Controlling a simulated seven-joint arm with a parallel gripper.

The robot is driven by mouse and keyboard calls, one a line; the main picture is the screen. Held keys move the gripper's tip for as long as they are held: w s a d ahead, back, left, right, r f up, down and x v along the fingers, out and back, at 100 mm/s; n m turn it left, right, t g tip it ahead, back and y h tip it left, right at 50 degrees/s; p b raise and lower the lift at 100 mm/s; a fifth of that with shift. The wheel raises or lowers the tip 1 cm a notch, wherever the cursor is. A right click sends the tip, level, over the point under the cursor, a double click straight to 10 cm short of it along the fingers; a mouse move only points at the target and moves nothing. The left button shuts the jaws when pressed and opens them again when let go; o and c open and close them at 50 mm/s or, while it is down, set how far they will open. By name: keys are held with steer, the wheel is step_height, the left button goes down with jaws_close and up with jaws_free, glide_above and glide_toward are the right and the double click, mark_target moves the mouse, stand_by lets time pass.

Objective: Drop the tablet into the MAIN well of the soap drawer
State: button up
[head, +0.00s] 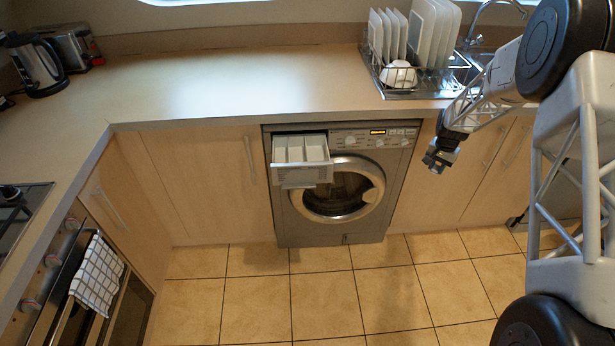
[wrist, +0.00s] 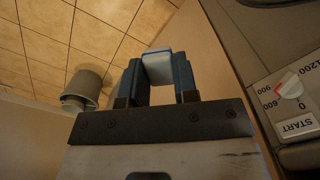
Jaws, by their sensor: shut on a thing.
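The tablet (wrist: 157,67), a small white block with a blue edge, is between the fingers in the wrist view. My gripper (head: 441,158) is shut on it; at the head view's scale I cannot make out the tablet. The soap drawer (head: 303,174) is pulled out at the top left of the grey washing machine. It shows pale compartments side by side, open at the top; I cannot read any markings on them. My gripper is well to the right of the drawer, in front of the cupboards right of the machine. The drawer is not in the wrist view.
The washing machine's round door (head: 338,188) is below the drawer, and its control dial (wrist: 289,88) shows in the wrist view. The worktop (head: 230,85) overhangs above. A dish rack (head: 405,92) with plates stands above my gripper. The space between gripper and drawer looks clear.

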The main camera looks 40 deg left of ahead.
steer(key=s+a+r, duration=0.2)
steer(key=a+r, duration=0.3)
steer(key=a, duration=0.4)
steer(key=s+a+r, duration=0.3)
steer(key=a+r, duration=0.3)
steer(key=a, duration=0.4)
steer(key=s+a+r, duration=0.1)
steer(key=s+a, duration=2)
steer(key=shift+s+a+r, duration=0.15)
steer(key=shift+a+r, duration=0.05)
steer(key=shift+r, duration=0.1)
steer(key=shift+f, duration=0.2)
steer(key=shift+f, duration=2.8)
steer(key=o, duration=1)
